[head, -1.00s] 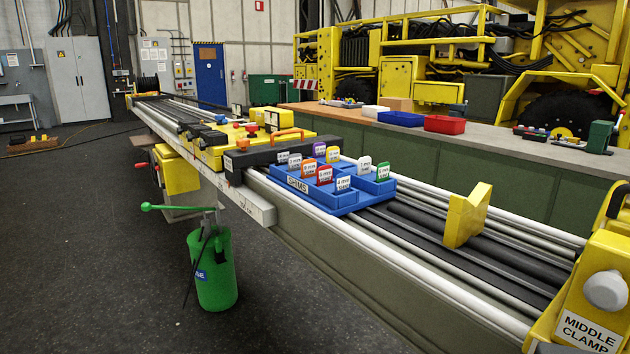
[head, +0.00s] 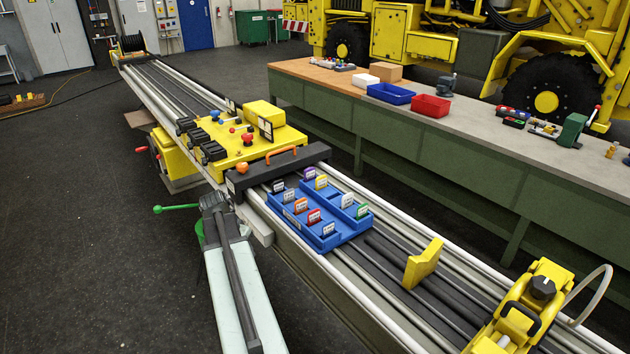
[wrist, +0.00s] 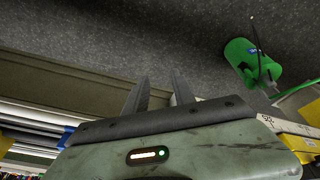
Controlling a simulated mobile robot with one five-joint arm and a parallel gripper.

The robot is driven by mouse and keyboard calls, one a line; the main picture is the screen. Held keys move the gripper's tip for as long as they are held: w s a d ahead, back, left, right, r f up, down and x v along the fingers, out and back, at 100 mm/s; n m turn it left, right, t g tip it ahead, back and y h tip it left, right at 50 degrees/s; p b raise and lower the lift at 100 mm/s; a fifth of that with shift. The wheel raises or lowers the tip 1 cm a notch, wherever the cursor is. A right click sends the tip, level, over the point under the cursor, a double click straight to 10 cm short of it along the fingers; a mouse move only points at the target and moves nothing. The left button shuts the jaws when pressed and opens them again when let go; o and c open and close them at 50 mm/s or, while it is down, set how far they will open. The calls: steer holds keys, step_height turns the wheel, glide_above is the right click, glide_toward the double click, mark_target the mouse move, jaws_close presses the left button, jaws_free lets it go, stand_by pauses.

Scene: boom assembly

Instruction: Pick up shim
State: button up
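The shims sit in a blue tray (head: 327,241) on the boom's rails, in the middle of the head view. Several shims with coloured tags stand upright in its slots, among them an orange one (head: 300,205), a red one (head: 314,216), a yellow one (head: 321,182) and a green one (head: 362,210). The tag writing is too small to read. In the wrist view my gripper (wrist: 158,90) has two dark fingers apart with nothing between them. It points over the dark floor beside the boom. In the head view my arm is left of the tray.
A black bar with an orange handle (head: 282,153) lies across the rails behind the tray. A yellow block (head: 423,262) and a yellow clamp (head: 530,300) stand to the right. A green bucket (wrist: 250,62) stands on the floor. A workbench (head: 480,130) runs behind.

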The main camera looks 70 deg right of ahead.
steer(key=s+d+r+m+p, duration=0.4)
steer(key=s+d+r+p, duration=0.3)
steer(key=s+d+r, duration=0.3)
steer(key=m+g+p, duration=0.2)
steer(key=m+p, duration=0.1)
steer(key=p, duration=0.1)
glide_toward(314, 213)
step_height(314, 213, down, 2)
steer(key=s, duration=0.1)
steer(key=f+b, duration=0.1)
steer(key=d+f+b, duration=0.1)
steer(key=shift+s+f+h+b, duration=0.25)
steer(key=shift+f+h+b, duration=0.05)
steer(key=shift+f+b, duration=0.1)
steer(key=shift+t, duration=0.3)
steer(key=b+x, duration=0.5)
steer(key=shift+d+f, duration=0.25)
steer(key=shift+f, duration=0.05)
steer(key=shift+r, duration=0.25)
jaws_close()
